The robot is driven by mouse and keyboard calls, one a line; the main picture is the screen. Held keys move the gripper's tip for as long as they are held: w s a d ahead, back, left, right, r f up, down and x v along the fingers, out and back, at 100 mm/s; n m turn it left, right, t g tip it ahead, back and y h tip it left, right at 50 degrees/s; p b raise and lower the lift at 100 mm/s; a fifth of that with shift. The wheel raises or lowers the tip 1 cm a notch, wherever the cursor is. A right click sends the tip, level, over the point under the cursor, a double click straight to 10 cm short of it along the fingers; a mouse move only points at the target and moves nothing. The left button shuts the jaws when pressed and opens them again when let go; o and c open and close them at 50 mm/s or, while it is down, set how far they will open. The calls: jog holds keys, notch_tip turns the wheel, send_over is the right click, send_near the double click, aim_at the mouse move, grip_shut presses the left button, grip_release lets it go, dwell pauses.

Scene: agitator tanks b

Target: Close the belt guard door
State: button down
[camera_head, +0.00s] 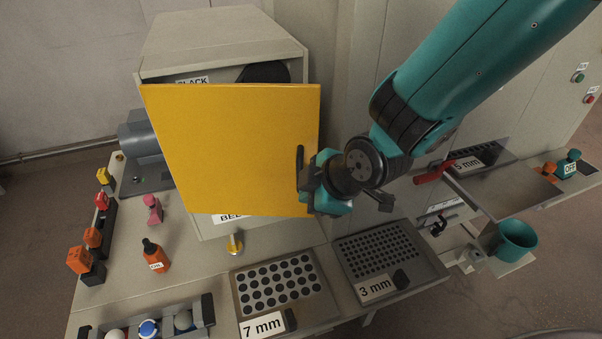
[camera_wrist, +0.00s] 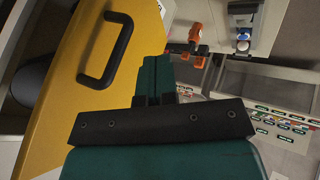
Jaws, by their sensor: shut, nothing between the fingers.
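The yellow belt guard door (camera_head: 230,145) stands partly open in front of its grey housing (camera_head: 225,40). A gap with a dark pulley or belt part (camera_head: 264,72) shows above its top edge. Its black handle (camera_head: 299,166) is near the right edge. The door (camera_wrist: 75,95) and its handle (camera_wrist: 105,50) also show at the left in the wrist view. My gripper (camera_head: 318,185) is at the door's right edge, beside the handle. In the wrist view my gripper (camera_wrist: 156,75) is shut and empty, to the right of the handle. I cannot tell whether it touches the door.
A bench below holds a 7 mm sieve (camera_head: 277,285), a 3 mm sieve (camera_head: 388,255), an orange bottle (camera_head: 155,256) and a yellow knob (camera_head: 235,243). A teal cup (camera_head: 515,238) and a red handle (camera_head: 432,173) are at the right. A motor (camera_head: 143,140) is left of the housing.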

jog(key=w, duration=0.1)
jog(key=w+p, duration=0.2)
jog(key=w, duration=0.1)
jog(key=shift+a+f, duration=0.15)
jog(key=shift+a, duration=0.15)
jog(key=w, duration=0.2)
jog(key=w+d+b, duration=0.1)
jog(key=shift+w, duration=0.4)
jog(key=shift+s, duration=0.1)
